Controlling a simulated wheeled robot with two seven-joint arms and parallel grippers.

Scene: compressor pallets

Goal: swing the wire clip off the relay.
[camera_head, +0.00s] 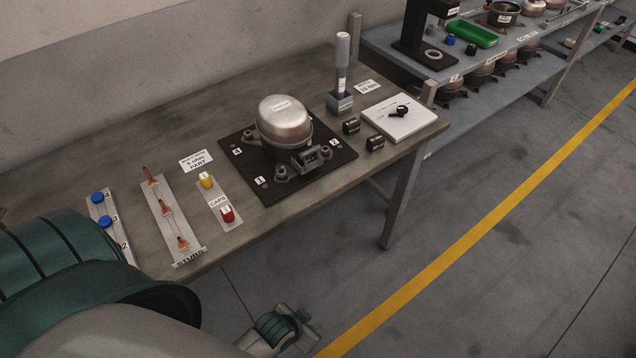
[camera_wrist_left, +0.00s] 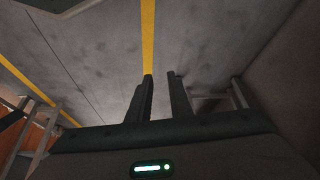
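The silver compressor (camera_head: 283,122) stands upright on a black pallet plate (camera_head: 336,165) on the workbench. A small dark box with a grey front, seemingly the relay (camera_head: 308,157), sits at the compressor's front right side. The wire clip is too small to make out there. My left gripper (camera_head: 304,316) is low, in front of the bench and well away from the compressor, over the floor. In the left wrist view its two dark fingers (camera_wrist_left: 160,76) stand apart with nothing between them. My right gripper is not in view.
Strips with blue knobs (camera_head: 98,197), copper stubs (camera_head: 165,207) and yellow and red caps (camera_head: 228,214) lie left of the plate. A grey tool stands in a holder (camera_head: 340,103). Black parts (camera_head: 375,143) and a white pad (camera_head: 399,124) are at right. The floor is clear.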

